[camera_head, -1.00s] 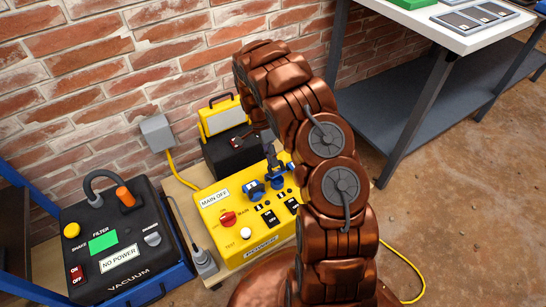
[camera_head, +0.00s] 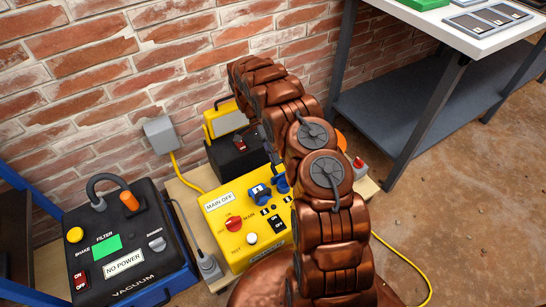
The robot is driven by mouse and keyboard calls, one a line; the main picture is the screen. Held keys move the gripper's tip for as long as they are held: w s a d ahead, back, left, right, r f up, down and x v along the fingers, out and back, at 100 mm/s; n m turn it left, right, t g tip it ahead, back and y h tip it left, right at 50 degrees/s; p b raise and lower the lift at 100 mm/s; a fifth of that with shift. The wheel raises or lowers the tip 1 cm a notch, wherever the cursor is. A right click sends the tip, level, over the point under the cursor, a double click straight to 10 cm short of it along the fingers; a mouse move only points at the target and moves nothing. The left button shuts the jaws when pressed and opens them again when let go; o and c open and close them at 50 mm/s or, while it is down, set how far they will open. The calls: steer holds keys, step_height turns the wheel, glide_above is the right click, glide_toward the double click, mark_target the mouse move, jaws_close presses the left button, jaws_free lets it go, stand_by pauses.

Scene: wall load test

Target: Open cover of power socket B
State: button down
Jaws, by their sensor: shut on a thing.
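The yellow power box (camera_head: 223,222) stands on a low wooden board and reads MAIN OFF. Two blue socket parts sit at its upper right. The left blue socket (camera_head: 259,194) shows clearly. The right blue socket (camera_head: 281,182) is partly covered by my arm; I cannot read which is B. My gripper (camera_head: 274,162) is mostly hidden behind my copper arm. Only a small dark part of it shows just above the right blue socket, where it is shut on that socket's blue cover. How far the cover is raised cannot be told.
A black vacuum unit (camera_head: 139,240) reading NO POWER stands at the left. A black box with a yellow frame (camera_head: 226,120) stands behind, near the brick wall. A grey wall outlet (camera_head: 161,133) feeds a yellow cable. A grey workbench (camera_head: 425,105) is at the right.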

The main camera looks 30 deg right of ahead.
steer(key=shift+d, duration=0.1)
steer(key=c, duration=1.1)
jaws_free()
steer(key=shift+c, duration=0.2)
steer(key=shift+s, duration=0.1)
